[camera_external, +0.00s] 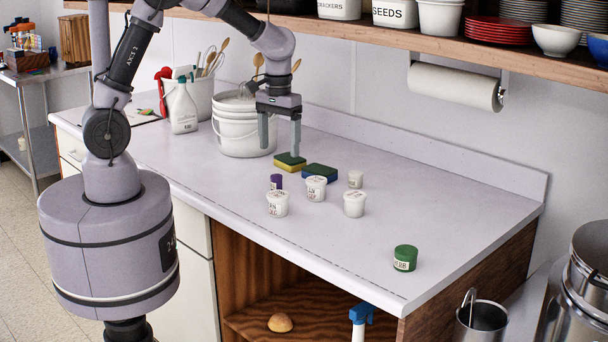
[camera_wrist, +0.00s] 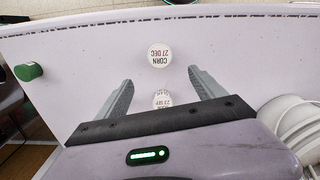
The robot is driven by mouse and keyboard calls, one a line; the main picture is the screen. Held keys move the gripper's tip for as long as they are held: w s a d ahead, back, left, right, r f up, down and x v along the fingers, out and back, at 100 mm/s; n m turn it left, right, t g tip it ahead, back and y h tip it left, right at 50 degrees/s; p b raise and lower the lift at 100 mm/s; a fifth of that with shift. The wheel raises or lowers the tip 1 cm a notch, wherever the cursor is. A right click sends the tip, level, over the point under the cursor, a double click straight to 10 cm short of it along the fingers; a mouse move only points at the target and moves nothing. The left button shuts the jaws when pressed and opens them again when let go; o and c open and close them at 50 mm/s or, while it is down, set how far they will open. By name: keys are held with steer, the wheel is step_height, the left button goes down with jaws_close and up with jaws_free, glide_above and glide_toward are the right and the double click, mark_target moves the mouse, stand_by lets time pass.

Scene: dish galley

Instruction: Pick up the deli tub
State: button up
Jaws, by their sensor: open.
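Several white labelled deli tubs stand on the counter: a left one (camera_external: 278,204), a middle one (camera_external: 316,189) and a right one (camera_external: 354,204). I cannot tell which one the task names. My gripper (camera_external: 280,150) points down, open and empty, above the counter behind the tubs, near the sponges. In the wrist view, my gripper (camera_wrist: 160,76) has its fingers spread. A white lid reading "CORN 27 DEC" (camera_wrist: 159,55) shows just beyond the fingertips. A second white lid (camera_wrist: 162,100) shows between the fingers, partly covered by the gripper body.
Two sponges, one yellow-green (camera_external: 290,162) and one blue-green (camera_external: 320,172), lie behind the tubs. A white bucket (camera_external: 240,130) is at the back left. A green tub (camera_external: 405,258) stands apart at right.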

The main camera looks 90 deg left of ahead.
steer(key=b, duration=0.3)
glide_toward(278, 194)
steer(key=f, duration=0.5)
steer(key=shift+w+a, duration=0.2)
steer(key=shift+a, duration=0.05)
steer(key=f+b, duration=0.1)
steer(key=f, duration=0.1)
steer(key=f+b, duration=0.1)
steer(key=f, duration=0.2)
steer(key=shift+s+d+f+b, duration=0.25)
steer(key=shift+d+f+b, duration=0.05)
steer(key=shift+f+b, duration=0.1)
steer(key=shift+r, duration=0.15)
steer(key=c, duration=1.5)
steer(key=shift+r, duration=0.1)
